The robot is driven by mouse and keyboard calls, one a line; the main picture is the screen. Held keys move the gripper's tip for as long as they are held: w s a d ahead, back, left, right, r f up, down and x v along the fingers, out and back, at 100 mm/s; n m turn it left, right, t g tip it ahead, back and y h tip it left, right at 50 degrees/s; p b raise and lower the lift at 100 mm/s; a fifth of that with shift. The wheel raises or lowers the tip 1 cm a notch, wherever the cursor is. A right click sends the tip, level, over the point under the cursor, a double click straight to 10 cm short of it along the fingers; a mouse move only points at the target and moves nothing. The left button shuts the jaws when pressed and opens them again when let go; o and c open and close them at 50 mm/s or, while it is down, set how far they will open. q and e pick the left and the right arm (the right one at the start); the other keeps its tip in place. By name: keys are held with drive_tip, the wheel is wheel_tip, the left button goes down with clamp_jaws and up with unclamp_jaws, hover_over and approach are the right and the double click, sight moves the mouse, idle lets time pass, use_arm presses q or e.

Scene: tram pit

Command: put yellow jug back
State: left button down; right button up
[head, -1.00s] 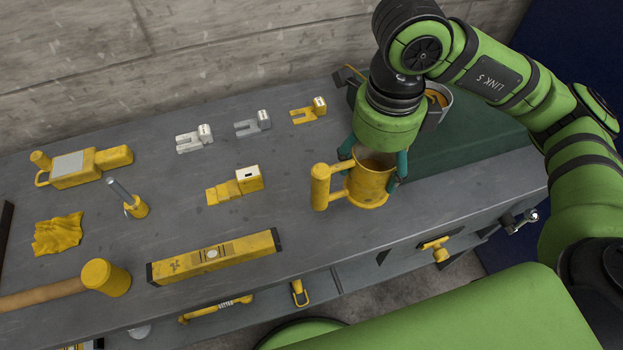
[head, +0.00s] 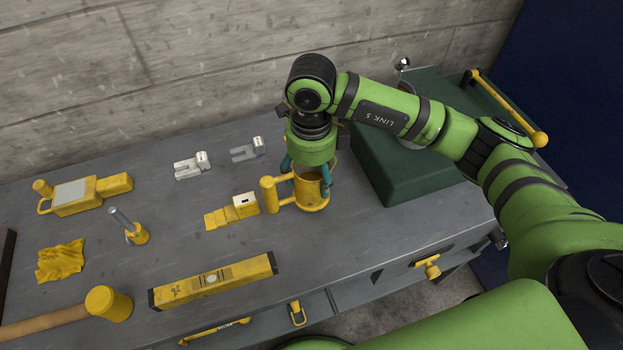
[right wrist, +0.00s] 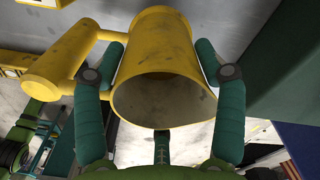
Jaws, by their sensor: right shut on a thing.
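The yellow jug (head: 312,194) is upright over the grey workbench, at the right of the yellow stepped block (head: 232,209). Its handle points left. My right gripper (head: 306,178) comes down from above with its teal fingers around the jug. In the right wrist view my right gripper (right wrist: 160,55) is shut on the jug (right wrist: 160,45), with fingers on both sides and the open mouth facing the camera. I cannot tell whether the jug's base touches the bench. My left gripper is not in view.
The workbench (head: 365,240) has free room in front of the jug. A dark green box (head: 405,180) stands close at the right. Two pale forked pieces (head: 190,167) (head: 248,150) lie behind. A yellow level (head: 213,280) and a mallet (head: 108,303) lie at the front.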

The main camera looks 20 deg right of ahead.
wheel_tip(320, 180, down, 3)
drive_tip(key=shift+r+p, duration=0.1)
drive_tip(key=shift+p, duration=0.55)
drive_tip(key=shift+f, duration=0.35)
drive_tip(key=shift+f, duration=0.1)
drive_tip(key=shift+f, duration=0.15)
drive_tip(key=o, duration=1.5)
